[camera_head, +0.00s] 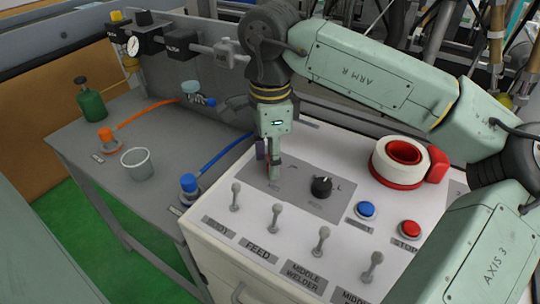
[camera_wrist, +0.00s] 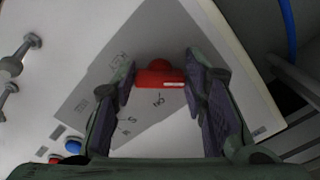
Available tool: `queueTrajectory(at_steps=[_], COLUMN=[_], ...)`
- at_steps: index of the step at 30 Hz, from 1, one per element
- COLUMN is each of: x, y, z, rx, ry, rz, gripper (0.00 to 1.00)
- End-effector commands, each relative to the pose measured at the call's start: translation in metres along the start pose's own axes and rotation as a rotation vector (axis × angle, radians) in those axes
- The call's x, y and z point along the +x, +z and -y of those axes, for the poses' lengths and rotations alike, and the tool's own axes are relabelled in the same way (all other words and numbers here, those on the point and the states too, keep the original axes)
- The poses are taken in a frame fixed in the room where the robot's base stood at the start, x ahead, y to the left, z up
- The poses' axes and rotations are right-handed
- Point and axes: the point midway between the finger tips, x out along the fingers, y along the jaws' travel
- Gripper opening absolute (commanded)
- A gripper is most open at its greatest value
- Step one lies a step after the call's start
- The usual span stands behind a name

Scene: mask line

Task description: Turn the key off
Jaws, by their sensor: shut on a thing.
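The red key (camera_wrist: 159,77) stands in a grey plate (camera_wrist: 92,97) on the white control panel, between my two fingers in the wrist view. My gripper (camera_head: 269,164) points down at the left part of that plate in the head view and is shut on the key. The fingers lie on both sides of the key's red head. In the head view the key is mostly hidden by the gripper. Small markings surround the key in the wrist view, but its exact setting is hard to tell.
A black knob (camera_head: 321,187) sits right of my gripper. Several toggle levers (camera_head: 278,218) line the panel's front. A grey table with a cup (camera_head: 137,163) is left.

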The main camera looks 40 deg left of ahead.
Motion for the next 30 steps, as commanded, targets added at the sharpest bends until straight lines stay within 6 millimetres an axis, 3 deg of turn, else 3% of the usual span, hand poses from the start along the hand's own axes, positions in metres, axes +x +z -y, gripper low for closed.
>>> queueTrajectory(at_steps=[2, 3, 12, 23, 30], x=[0.0, 0.0, 0.0, -0.004, -0.045], y=[0.0, 0.0, 0.0, 0.0, 0.0], z=[0.0, 0.0, 0.0, 0.0, 0.001], rx=[-0.002, -0.002, 0.0, 0.001, 0.002], ry=[0.0, 0.0, 0.0, -0.001, -0.004], rz=[0.0, 0.0, 0.0, -0.001, -0.002], gripper=[0.12, 0.4, 0.6, 0.6, 0.6])
